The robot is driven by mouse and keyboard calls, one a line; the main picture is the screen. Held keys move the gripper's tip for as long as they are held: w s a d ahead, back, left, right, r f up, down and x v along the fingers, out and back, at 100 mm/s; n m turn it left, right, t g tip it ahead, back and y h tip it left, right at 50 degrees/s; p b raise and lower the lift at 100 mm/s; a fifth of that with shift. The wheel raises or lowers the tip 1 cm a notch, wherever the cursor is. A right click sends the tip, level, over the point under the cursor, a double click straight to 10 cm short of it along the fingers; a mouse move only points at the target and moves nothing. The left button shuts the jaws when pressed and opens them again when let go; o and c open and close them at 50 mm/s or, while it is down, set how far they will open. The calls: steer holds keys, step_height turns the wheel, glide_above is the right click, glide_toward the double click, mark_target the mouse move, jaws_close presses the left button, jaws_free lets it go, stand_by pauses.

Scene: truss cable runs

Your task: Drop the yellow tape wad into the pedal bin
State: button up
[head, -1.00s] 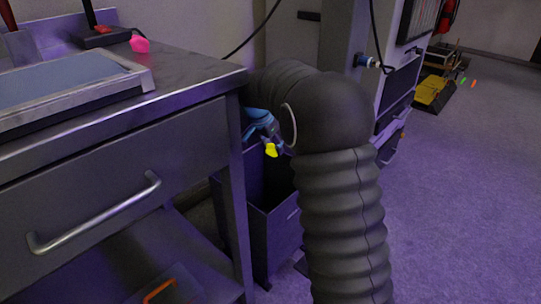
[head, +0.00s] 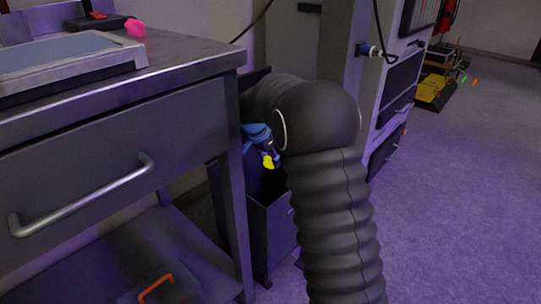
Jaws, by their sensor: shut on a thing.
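The yellow tape wad (head: 268,162) is a small bright lump at the tip of my gripper (head: 264,149). My gripper is blue and dark, shut on the wad, and partly hidden behind my own thick ribbed arm. The pedal bin (head: 270,234) is a dark, open box on the floor, just right of the workbench leg. The wad shows against the dark opening of the bin, at about its upper part. I cannot tell exactly how high the wad is over the rim. My arm hides the bin's right side.
A metal workbench (head: 190,62) with a drawer handle (head: 85,197) fills the left. A pink wad (head: 135,27) lies on its top near a framed tray (head: 60,65). A grey cabinet (head: 395,90) stands behind my arm. Open floor (head: 460,200) lies to the right.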

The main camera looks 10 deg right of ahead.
steer(key=shift+f, duration=0.15)
steer(key=o, duration=0.9)
step_height(320, 180, up, 10)
steer(key=shift+r, duration=0.1)
